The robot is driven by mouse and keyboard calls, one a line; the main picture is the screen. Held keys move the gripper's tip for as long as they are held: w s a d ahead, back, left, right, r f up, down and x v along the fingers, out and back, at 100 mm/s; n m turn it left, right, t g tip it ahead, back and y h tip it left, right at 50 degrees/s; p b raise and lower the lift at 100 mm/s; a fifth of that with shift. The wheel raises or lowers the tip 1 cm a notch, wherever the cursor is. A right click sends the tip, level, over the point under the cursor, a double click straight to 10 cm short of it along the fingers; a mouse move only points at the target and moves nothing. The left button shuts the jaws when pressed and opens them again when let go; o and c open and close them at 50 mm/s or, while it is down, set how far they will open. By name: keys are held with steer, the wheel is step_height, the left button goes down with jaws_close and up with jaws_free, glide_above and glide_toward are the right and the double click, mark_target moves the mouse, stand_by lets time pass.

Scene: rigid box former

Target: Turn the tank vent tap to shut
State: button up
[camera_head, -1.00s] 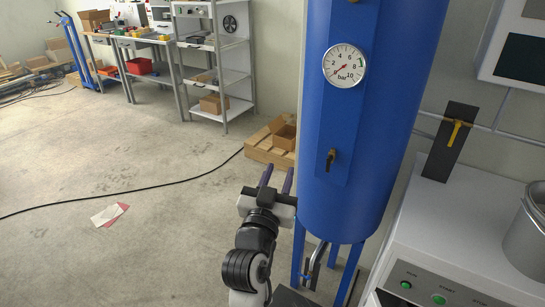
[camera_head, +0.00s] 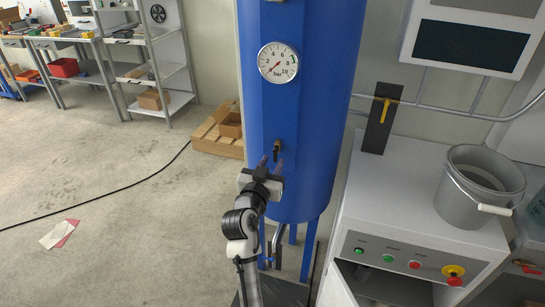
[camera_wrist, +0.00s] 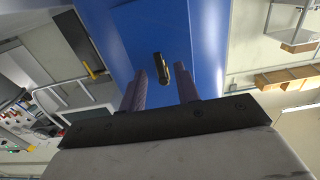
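The tap on the blue tank (camera_head: 318,120) has a small dark handle with a brass part (camera_head: 278,149) and sits below the pressure gauge. Its handle hangs roughly downward. My gripper (camera_head: 271,164) is open, just below and in front of this tap. In the wrist view the tap (camera_wrist: 161,68) shows between the two spread finger tips of my gripper (camera_wrist: 160,80), against the blue tank wall. I cannot tell whether the fingers touch it; they are not closed on it.
The gauge (camera_head: 278,62) reads near the low end. A yellow-handled tap (camera_head: 384,108) is on a dark plate to the right. A grey bucket (camera_head: 468,205) stands on the white cabinet (camera_head: 400,190).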

steer(key=shift+w+d, duration=0.2)
steer(key=shift+w, duration=0.5)
jaws_close()
